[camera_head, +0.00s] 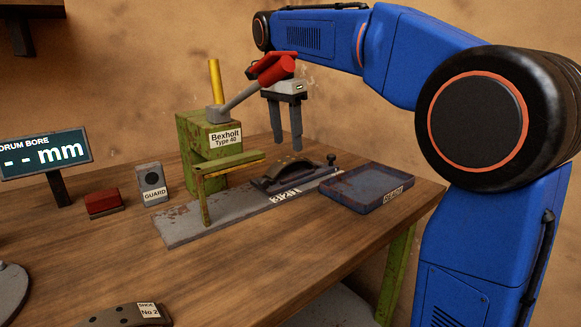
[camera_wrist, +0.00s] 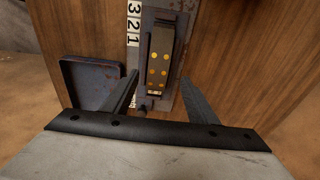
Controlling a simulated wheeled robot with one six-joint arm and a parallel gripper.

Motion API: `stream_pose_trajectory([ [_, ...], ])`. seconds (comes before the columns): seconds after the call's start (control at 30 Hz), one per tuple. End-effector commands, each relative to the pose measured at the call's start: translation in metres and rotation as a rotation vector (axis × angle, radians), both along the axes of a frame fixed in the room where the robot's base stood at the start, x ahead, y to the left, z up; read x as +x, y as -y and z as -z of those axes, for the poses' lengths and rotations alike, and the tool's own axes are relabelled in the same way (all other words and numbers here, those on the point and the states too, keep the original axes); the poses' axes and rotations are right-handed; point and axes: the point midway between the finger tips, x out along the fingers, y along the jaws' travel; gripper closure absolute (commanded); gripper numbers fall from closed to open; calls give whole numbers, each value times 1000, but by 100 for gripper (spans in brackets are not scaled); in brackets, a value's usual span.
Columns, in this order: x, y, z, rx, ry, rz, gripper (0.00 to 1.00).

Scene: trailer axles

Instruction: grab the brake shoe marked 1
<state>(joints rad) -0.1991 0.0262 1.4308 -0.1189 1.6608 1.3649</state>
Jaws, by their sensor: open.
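A dark curved brake shoe (camera_head: 291,168) lies in a holder on the grey bed of the green machine. In the wrist view the brake shoe (camera_wrist: 161,50) shows yellow dots and a small pale label at its near end, too small to read. My gripper (camera_head: 288,143) is open and empty above this shoe. In the wrist view my gripper's fingers (camera_wrist: 160,77) spread to either side of the shoe's near end, apart from it. Another shoe, labelled "SHOE No 2" (camera_head: 120,316), lies at the table's front edge, partly cut off. No mark 1 is readable on either shoe.
A blue tray (camera_head: 345,201) lies right of the bed. A grey guard box (camera_head: 152,183), a red block (camera_head: 103,203) and a display (camera_head: 45,155) stand left. The front middle is clear.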

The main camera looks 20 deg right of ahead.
Motion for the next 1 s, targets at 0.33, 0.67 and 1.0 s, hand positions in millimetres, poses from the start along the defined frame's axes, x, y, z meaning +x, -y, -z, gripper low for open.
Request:
stream_pose_trajectory([
  [0.33,0,4,25,0,-1,1,47],
  [0.67,0,10,64,0,0,0,47],
  [1.0,0,10,68,0,0,0,56],
])
